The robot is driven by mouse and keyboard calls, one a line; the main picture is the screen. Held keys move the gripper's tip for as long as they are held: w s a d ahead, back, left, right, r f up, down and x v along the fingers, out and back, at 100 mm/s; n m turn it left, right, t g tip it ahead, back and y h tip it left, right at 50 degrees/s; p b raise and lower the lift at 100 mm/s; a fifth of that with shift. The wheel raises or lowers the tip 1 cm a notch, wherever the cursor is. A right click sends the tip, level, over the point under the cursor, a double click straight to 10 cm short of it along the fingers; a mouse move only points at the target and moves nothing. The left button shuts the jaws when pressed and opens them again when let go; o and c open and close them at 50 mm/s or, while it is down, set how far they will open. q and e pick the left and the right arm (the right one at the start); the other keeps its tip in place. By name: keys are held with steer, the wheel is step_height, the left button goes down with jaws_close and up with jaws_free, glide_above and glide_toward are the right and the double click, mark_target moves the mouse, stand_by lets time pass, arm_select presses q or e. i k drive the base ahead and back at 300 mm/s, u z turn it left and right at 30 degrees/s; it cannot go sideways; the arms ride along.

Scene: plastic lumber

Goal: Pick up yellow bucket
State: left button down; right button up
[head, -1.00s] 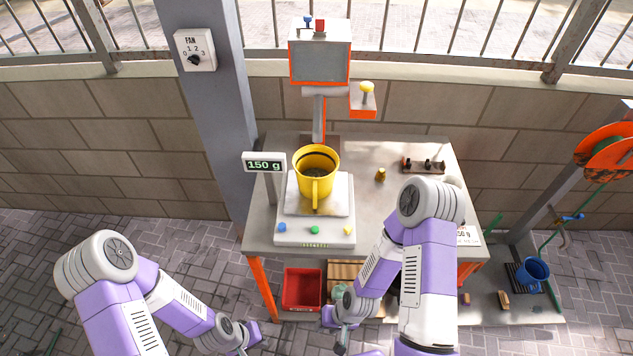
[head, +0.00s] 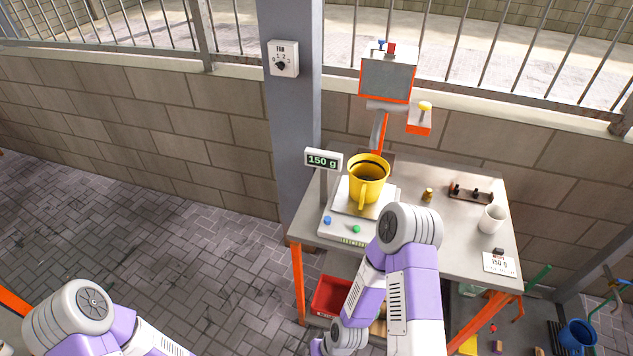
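The yellow bucket (head: 367,181) stands upright on the white scale (head: 338,231) on the metal table. It has a dark band inside the rim and dark contents, and its handle faces me. The scale display (head: 323,160) reads 150 g. My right arm reaches in front of the table, with its elbow over the scale's front right corner in the picture. Its gripper is low, at or past the bottom edge, and its fingers do not show clearly. My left arm is at the lower left, and its gripper is outside the picture. Neither gripper is seen at the bucket.
A white cup (head: 491,219), a small brass weight (head: 427,195), a dark rack (head: 471,193) and a 150 g card (head: 499,263) are on the table (head: 463,245). A red bin (head: 331,297) is below. A grey post (head: 291,120) stands behind left. The paved floor at left is clear.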

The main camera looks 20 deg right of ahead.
mark_target(368, 173)
steer(key=u, duration=0.85)
steer(key=i, duration=1.35)
steer(key=z, duration=2.1)
